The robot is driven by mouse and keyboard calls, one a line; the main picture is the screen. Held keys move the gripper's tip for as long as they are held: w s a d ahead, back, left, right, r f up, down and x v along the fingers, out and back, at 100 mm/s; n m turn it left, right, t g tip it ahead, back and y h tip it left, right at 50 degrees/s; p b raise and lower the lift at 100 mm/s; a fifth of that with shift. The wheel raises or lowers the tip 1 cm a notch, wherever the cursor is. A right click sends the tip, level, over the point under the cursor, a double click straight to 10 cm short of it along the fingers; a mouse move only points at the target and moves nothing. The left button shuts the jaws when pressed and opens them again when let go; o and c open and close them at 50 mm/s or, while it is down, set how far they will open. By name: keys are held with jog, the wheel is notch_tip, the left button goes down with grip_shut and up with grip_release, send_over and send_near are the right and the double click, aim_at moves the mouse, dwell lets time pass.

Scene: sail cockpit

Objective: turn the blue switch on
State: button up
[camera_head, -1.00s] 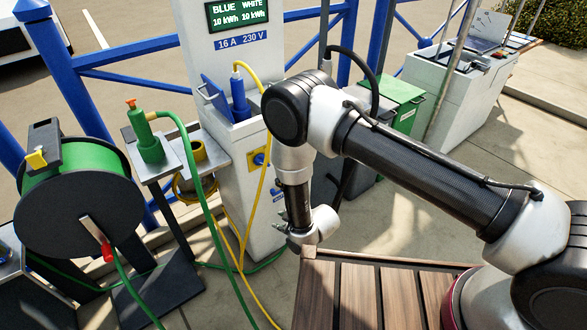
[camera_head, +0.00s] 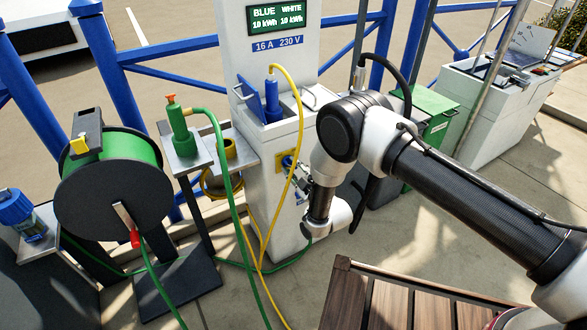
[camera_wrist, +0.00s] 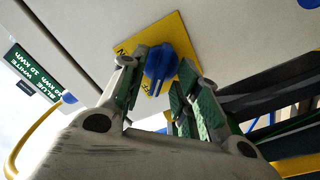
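The blue switch (camera_wrist: 160,64) is a rotary knob on a yellow plate (camera_wrist: 178,36) on the white pedestal's face. In the wrist view it sits between my gripper's two green-padded fingers. My gripper (camera_wrist: 166,72) is open around the knob; the fingertips are very close to its sides, and I cannot tell whether they touch it. Lettering beside the knob is partly covered by the fingers.
The pedestal (camera_head: 268,190) carries a blue plug (camera_head: 272,98) with a yellow cable (camera_head: 300,110) running down close beside my gripper. A green hose (camera_head: 224,150), a hose reel (camera_head: 115,195) and a small stand are at left. A wooden bench (camera_head: 385,305) is below my arm.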

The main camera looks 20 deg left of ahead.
jog(key=shift+w+a, duration=0.2)
jog(key=shift+c, duration=0.2)
grip_shut()
